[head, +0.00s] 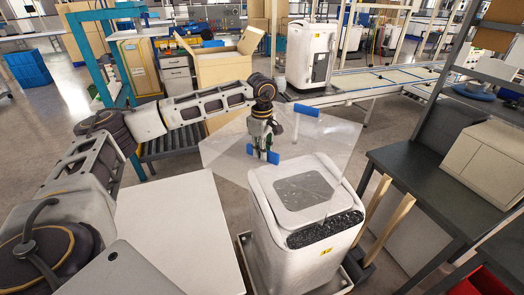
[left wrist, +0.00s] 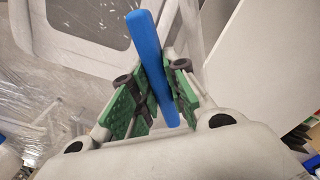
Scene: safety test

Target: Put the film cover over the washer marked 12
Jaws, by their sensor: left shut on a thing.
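The film cover (head: 335,135) is a clear sheet with blue grip bars. It spreads behind the washer's far edge in the head view; I cannot tell whether it touches the washer. My left gripper (head: 264,150) is shut on one blue bar (head: 273,157), just beyond the washer's far left corner. In the left wrist view this blue bar (left wrist: 149,55) sits between the green finger pads. A second blue bar (head: 305,109) shows farther back, with no gripper on it. The white washer (head: 275,222) stands upright with a yellow label, its mark too small to read surely. My right gripper is out of view.
A white-topped table (head: 175,235) stands left of the washer. A dark workbench (head: 425,180) with a beige box (head: 485,160) is at right. Wooden bars (head: 388,225) stand close to the washer's right side. Another white machine (head: 310,52) stands on the conveyor behind.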

